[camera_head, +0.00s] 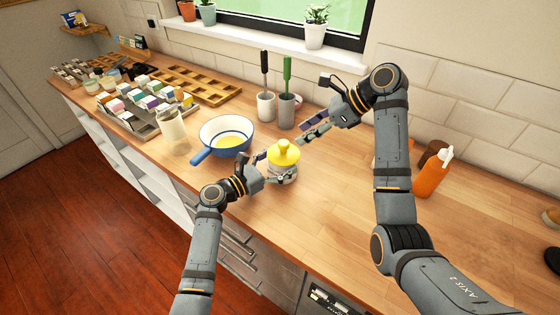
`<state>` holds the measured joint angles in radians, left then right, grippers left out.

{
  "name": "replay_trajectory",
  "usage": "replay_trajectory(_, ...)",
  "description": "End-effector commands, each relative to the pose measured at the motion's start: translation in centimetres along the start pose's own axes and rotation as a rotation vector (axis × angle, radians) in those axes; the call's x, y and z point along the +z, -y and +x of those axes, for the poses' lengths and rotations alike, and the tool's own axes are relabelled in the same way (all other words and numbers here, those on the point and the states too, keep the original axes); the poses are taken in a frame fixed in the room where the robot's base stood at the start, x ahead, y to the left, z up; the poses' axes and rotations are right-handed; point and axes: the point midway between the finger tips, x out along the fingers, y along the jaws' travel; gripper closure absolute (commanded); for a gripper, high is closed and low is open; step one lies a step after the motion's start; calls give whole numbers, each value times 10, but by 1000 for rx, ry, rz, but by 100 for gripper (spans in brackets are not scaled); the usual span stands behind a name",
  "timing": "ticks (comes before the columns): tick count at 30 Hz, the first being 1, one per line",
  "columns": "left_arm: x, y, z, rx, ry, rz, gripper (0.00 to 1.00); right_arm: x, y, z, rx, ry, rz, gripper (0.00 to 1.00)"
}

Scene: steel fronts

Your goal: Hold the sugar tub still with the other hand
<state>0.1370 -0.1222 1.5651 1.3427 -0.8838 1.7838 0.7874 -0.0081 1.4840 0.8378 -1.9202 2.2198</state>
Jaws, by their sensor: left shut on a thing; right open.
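The sugar tub (284,157), a short clear jar with a yellow knobbed lid, stands upright on the wooden counter near its front edge. My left gripper (270,169) reaches it low from the left and is shut on its body, with one finger showing across the front. The lid sits on top of the tub. My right gripper (305,126) is open and empty, behind and to the right of the tub, apart from the lid, with its fingers pointing left. The far side of the tub is hidden.
A blue pan (226,133) with yellow contents stands left of the tub, its handle toward the front. Two utensil cups (266,106) (286,111) stand behind. An orange bottle (432,174) is at the right. The counter (335,215) right of the tub is clear.

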Motion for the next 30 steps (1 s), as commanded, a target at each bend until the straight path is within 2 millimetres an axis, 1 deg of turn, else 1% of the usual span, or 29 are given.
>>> replay_trajectory(1,-8,1,-1,-3,-12,-6,59,0,0,3,1,1,0,55)
replay_trajectory(5,-8,2,-1,-3,-13,-7,59,0,-1,17,2,2,1,55)
replay_trajectory(12,-8,2,-1,-3,-14,-7,59,0,-1,51,2,1,-2,55)
replay_trajectory(15,-8,2,-1,-3,-14,-7,59,0,-1,61,2,1,-1,55)
replay_trajectory(20,-8,2,-1,-3,-14,-7,59,0,0,69,-1,1,-4,55)
replay_trajectory(27,-9,2,-1,-3,-14,-8,59,-1,0,70,-1,0,-4,55)
replay_trajectory(28,-9,2,-1,-3,-14,-8,59,-1,0,70,-1,0,-4,56)
replay_trajectory(30,-9,2,-1,-3,-15,-8,59,-1,0,70,-1,0,-4,66)
